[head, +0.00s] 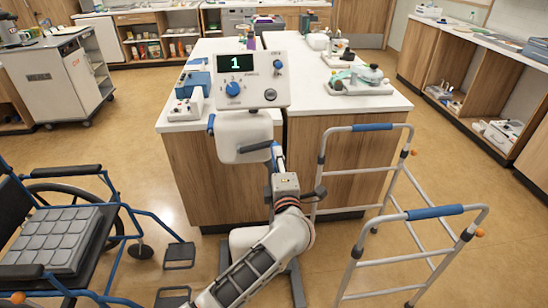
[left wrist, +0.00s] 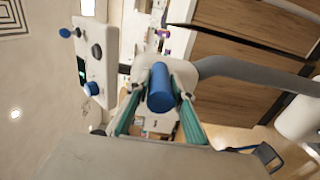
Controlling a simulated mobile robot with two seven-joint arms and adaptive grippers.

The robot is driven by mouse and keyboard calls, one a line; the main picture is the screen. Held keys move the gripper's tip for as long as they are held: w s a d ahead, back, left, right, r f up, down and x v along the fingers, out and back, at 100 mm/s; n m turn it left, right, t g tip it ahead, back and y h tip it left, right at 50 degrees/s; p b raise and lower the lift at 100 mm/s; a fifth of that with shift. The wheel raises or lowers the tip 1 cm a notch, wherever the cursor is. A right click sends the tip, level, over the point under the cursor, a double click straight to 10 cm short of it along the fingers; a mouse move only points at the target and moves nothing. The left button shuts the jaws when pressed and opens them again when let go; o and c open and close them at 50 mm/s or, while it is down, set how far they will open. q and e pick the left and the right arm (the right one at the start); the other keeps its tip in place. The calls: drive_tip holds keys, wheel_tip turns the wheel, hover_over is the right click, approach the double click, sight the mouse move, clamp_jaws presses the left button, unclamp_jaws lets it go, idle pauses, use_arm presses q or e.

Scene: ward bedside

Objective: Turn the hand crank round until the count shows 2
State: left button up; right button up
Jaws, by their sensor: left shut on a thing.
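A white console (head: 262,97) shows a lit green "1" on its dark display (head: 237,63), above a blue knob (head: 233,89). A white crank housing (head: 243,136) sits below it, with a dark crank arm (head: 256,147) reaching right. My left gripper (head: 278,160) is at the right end of this arm, largely hidden by its own wrist. In the left wrist view, its green-lined fingers (left wrist: 161,105) are shut around the blue crank handle (left wrist: 161,86). Another blue grip (head: 211,123) shows left of the housing. My right gripper is not in view.
A walking frame (head: 372,127) with blue grips stands close right of my left arm. A wheelchair (head: 60,235) stands at the left. A wood-fronted island (head: 345,150) with devices on top is behind the console. Floor is open at the far right.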

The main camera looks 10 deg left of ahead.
use_arm(q)
drive_tip(key=shift+a, duration=0.1)
wheel_tip(320, 180, down, 10)
drive_tip(key=a+b, duration=0.2)
drive_tip(key=b, duration=0.2)
drive_tip(key=shift+s+a+b, duration=0.3)
drive_tip(key=shift+s+b, duration=0.05)
drive_tip(key=shift+b, duration=0.05)
idle(0.3)
drive_tip(key=a+f, duration=0.1)
drive_tip(key=a, duration=0.1)
drive_tip(key=s+a+f, duration=0.1)
drive_tip(key=a, duration=0.1)
drive_tip(key=shift+s+f, duration=0.1)
drive_tip(key=shift+f, duration=0.3)
